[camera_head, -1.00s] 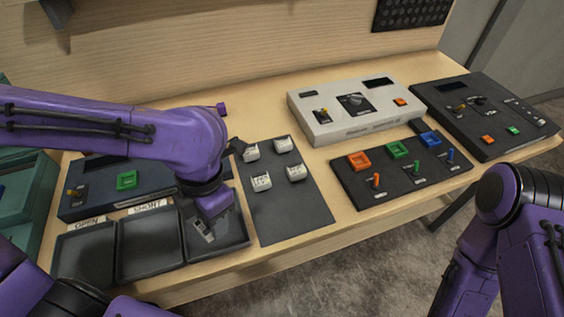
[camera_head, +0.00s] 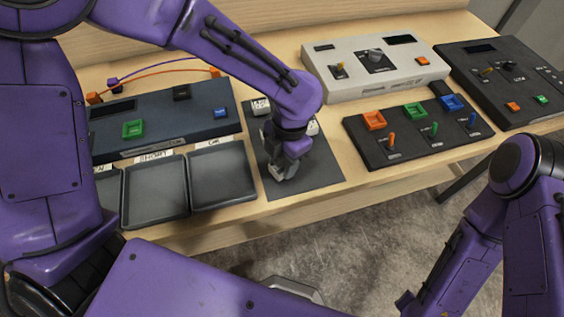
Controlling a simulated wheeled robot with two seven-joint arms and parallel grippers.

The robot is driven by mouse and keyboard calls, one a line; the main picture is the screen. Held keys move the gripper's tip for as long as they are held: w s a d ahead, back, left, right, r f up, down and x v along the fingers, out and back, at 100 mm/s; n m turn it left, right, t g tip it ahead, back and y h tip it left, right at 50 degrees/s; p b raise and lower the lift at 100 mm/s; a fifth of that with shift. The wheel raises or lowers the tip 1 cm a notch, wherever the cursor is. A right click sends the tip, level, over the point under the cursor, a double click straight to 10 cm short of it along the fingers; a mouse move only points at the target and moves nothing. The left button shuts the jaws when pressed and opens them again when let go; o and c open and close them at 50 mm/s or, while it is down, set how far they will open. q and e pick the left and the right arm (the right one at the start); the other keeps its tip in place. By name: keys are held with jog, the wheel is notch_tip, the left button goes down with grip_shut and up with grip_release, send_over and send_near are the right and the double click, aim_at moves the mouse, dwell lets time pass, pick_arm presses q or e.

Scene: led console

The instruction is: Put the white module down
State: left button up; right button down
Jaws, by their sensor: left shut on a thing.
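My left gripper (camera_head: 280,170) points down over the front part of the dark mat (camera_head: 325,172). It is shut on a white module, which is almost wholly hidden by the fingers. I cannot tell whether the module touches the mat. Another white module (camera_head: 261,106) shows at the mat's back left, and one more (camera_head: 312,127) shows just right of my wrist. My arm hides the rest of the mat's back part. My right arm is at the right edge, but its gripper is out of view.
Left of the mat stand black trays, including an empty one labelled SHORT (camera_head: 155,197) and another empty one (camera_head: 222,178) beside the mat. Behind them is a dark blue console (camera_head: 165,125). To the right are a grey-white console (camera_head: 375,72), a switch panel (camera_head: 415,140) and a black console (camera_head: 500,75).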

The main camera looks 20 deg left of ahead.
pick_arm(q)
jog(key=shift+w+f, duration=0.1)
jog(key=shift+f, duration=0.75)
jog(key=o, duration=1.1)
jog(key=shift+f, duration=0.15)
jog(key=shift+c, duration=0.2)
notch_tip(320, 180, up, 12)
jog(key=w, duration=0.1)
jog(key=shift+d+r, duration=0.2)
jog(key=shift+d, duration=0.2)
